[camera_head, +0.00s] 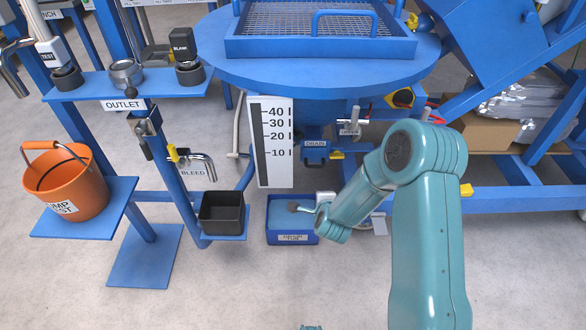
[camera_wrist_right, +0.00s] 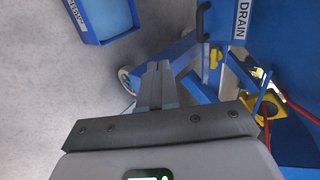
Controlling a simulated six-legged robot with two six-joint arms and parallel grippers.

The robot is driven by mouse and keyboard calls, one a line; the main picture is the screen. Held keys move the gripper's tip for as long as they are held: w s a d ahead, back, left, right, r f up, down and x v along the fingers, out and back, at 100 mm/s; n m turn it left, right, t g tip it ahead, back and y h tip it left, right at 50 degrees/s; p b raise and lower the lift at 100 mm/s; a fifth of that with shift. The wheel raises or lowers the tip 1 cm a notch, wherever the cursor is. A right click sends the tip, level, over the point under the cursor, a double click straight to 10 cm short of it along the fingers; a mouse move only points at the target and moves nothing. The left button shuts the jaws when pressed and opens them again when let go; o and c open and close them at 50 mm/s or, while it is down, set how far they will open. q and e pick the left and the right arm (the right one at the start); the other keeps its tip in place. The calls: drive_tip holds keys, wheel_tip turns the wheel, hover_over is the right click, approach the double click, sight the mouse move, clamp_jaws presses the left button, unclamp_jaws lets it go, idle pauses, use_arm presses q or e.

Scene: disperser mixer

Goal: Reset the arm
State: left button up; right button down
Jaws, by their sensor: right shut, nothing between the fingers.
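My right arm (camera_head: 430,200) rises from the bottom right, bends at a high elbow and reaches down and left, in front of the machine's lower frame. My right gripper (camera_wrist_right: 157,72) is shut and empty in the wrist view, its two grey fingers together over the floor and blue frame. In the head view its end is small and partly hidden by the forearm, by the blue tray (camera_head: 292,227). My left gripper is not in view.
The DRAIN outlet (camera_head: 315,150) and measuring scale (camera_head: 270,140) are close to my right arm. A black bin (camera_head: 221,212) and orange bucket (camera_head: 68,185) stand on shelves at left. The blue tray also shows in the wrist view (camera_wrist_right: 105,18).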

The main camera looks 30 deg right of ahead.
drive_tip(key=s+a+f+n+g+y, duration=0.1)
drive_tip(key=s+a+f+n+y, duration=0.25)
drive_tip(key=a, duration=0.45)
drive_tip(key=s+a+f+n+g+y, duration=0.1)
drive_tip(key=s+a+f+n+y, duration=0.2)
drive_tip(key=a, duration=0.5)
drive_tip(key=s+a+f+n+g+y, duration=0.1)
drive_tip(key=s+a+f+n+g, duration=0.2)
drive_tip(key=s+n, duration=0.4)
drive_tip(key=s+a+f+n+g+y, duration=0.1)
drive_tip(key=s+a+n+g+y, duration=0.15)
drive_tip(key=s+a+n, duration=0.45)
wheel_tip(320, 180, up, 31)
drive_tip(key=s+n+g+h+p, duration=0.1)
drive_tip(key=p, duration=3)
drive_tip(key=shift+s+d, duration=0.35)
drive_tip(key=shift+d, duration=0.05)
